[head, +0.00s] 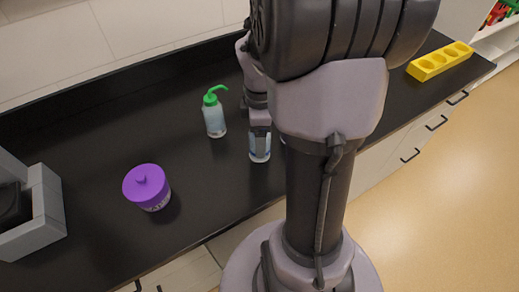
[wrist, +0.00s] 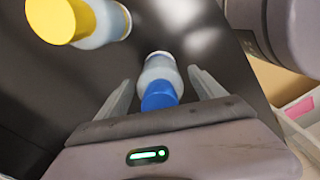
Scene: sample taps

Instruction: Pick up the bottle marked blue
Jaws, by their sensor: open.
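The bottle with the blue cap (wrist: 159,94) stands between the two spread fingers of my gripper (wrist: 160,82) in the wrist view. The gripper is open, with a gap visible on both sides of the bottle. Its cap is nearest the gripper body. In the head view my gripper (head: 259,112) is above a clear bottle (head: 260,148) on the black counter. That bottle's top is hidden by the gripper, so its cap colour cannot be told there.
A bottle with a yellow cap (wrist: 70,18) is close by at upper left in the wrist view. On the counter (head: 100,130) stand a green-topped wash bottle (head: 214,118), a purple-lidded jar (head: 147,187) and a yellow holder (head: 440,62). A grey device (head: 38,215) is at far left.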

